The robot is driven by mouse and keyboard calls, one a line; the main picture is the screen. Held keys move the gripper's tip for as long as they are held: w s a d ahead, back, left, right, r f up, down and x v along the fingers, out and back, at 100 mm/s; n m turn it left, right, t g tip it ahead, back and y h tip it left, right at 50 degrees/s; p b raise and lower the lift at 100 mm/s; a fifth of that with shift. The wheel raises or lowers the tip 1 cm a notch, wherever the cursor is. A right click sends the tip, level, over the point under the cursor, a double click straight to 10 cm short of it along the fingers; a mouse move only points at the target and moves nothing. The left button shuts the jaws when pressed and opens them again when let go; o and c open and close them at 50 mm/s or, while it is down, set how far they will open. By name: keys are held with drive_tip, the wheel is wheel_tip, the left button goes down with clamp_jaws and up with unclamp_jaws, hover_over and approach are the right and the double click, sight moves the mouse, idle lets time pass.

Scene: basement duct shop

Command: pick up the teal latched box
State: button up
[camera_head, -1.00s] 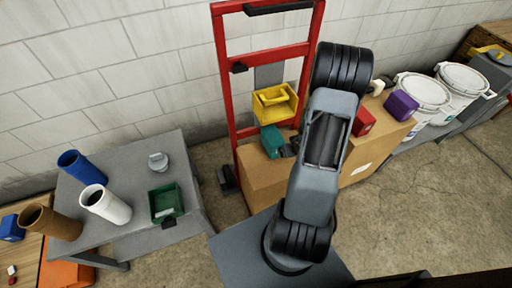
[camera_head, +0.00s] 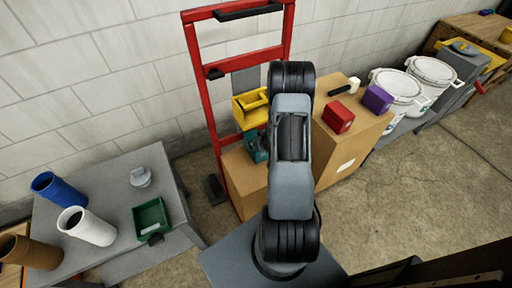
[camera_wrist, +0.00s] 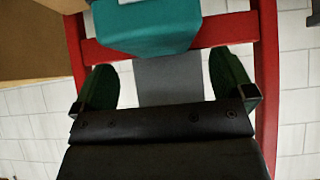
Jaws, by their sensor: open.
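The teal latched box (camera_head: 255,148) sits on the cardboard in front of the red hand truck, left of my arm, which partly covers it in the head view. In the head view my gripper is mostly hidden by my arm.
A yellow bin (camera_head: 250,108) is close behind the box. A red box (camera_head: 338,117) and a purple box (camera_head: 377,99) stand on the cardboard carton (camera_head: 345,155) to the right. The red hand truck (camera_head: 200,75) rises behind. A grey table (camera_head: 105,190) with several items stands left.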

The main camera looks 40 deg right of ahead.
drive_tip(key=x, duration=0.5)
drive_tip(key=shift+d, duration=0.1)
drive_tip(key=c, duration=1)
